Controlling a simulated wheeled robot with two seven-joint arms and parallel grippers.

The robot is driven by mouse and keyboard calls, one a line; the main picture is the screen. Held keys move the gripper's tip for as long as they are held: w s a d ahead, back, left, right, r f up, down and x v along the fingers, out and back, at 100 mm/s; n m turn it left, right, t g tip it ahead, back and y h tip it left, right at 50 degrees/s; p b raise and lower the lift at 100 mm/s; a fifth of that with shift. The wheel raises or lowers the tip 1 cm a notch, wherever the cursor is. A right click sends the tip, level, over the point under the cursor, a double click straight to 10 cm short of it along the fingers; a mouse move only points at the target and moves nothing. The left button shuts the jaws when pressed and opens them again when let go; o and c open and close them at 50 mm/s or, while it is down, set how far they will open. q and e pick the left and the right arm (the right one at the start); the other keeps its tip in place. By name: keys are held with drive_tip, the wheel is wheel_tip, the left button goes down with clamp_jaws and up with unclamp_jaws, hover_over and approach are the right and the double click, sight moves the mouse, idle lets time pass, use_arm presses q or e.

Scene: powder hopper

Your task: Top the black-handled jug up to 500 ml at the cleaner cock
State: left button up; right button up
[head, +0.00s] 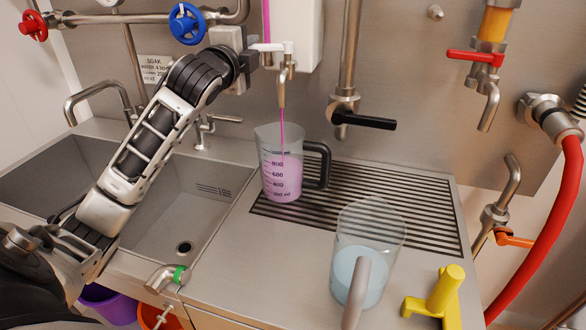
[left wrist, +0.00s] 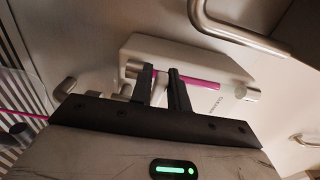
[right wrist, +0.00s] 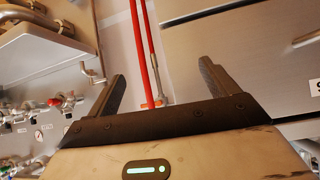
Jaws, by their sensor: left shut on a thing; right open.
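The black-handled jug (head: 283,178) stands upright on the drain grating under the cleaner cock (head: 282,88), its black handle to the right. A thin pink stream runs from the spout into it. Pink liquid fills its lower part, with the surface around the upper printed marks; I cannot read the exact level. My left gripper (head: 258,52) is shut on the cock's white lever (head: 270,47); its fingers (left wrist: 160,88) also show at the cock in the left wrist view. My right gripper (right wrist: 163,82) is open and empty, outside the head view.
A second jug (head: 362,255) with pale blue liquid stands at the front right, beside a yellow fitting (head: 439,293). The drain grating (head: 400,205) is clear right of the black-handled jug. A sink (head: 180,200) lies left; a red hose (head: 560,220) hangs right.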

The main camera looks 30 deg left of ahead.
use_arm(q)
drive_tip(key=shift+w+a+r, duration=0.1)
drive_tip(key=shift+w+a, duration=0.35)
drive_tip(key=shift+w, duration=0.15)
drive_tip(key=shift+w+a, duration=0.15)
drive_tip(key=shift+w, duration=0.45)
drive_tip(key=o, duration=0.9)
drive_tip(key=shift+c, duration=0.2)
